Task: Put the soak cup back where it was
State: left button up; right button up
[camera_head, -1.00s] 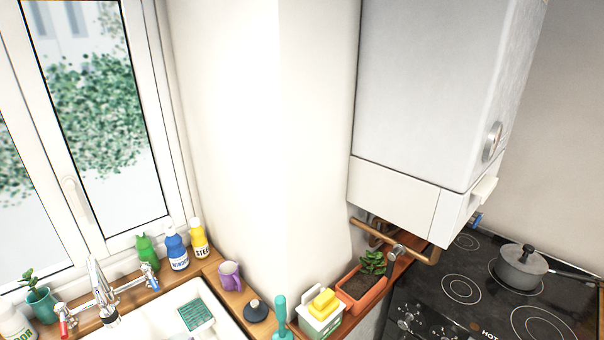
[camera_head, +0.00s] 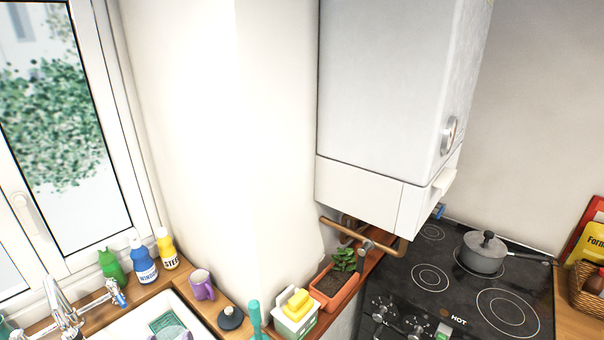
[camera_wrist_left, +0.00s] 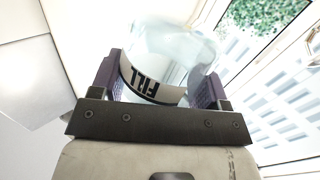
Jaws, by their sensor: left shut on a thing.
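In the left wrist view, my left gripper (camera_wrist_left: 160,84) is shut on a clear cup (camera_wrist_left: 178,45) with a pale band reading "FILL". The purple finger pads press it from both sides, and the dark palm bar hides its near part. The cup looks tilted in this view, and its contents are unclear. In the head view, a small clear and purple shape shows at the bottom edge over the sink, likely the cup and a fingertip (camera_head: 187,336); the rest is cut off. My right gripper is in neither view.
A purple mug (camera_head: 202,285), a dark plunger-like item (camera_head: 230,318), a sponge caddy (camera_head: 294,314) and a planter (camera_head: 335,288) line the ledge right of the sink (camera_head: 205,325). Bottles (camera_head: 143,260) stand by the window. A pot (camera_head: 484,255) sits on the hob.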

pick_arm(q)
jog(key=s+d+r+m+h, duration=0.2)
jog(key=s+d+r, duration=0.35)
jog(key=d, duration=0.25)
notch_tip(320, 180, up, 13)
jog(key=p, duration=1.3)
jog(key=shift+r, duration=0.15)
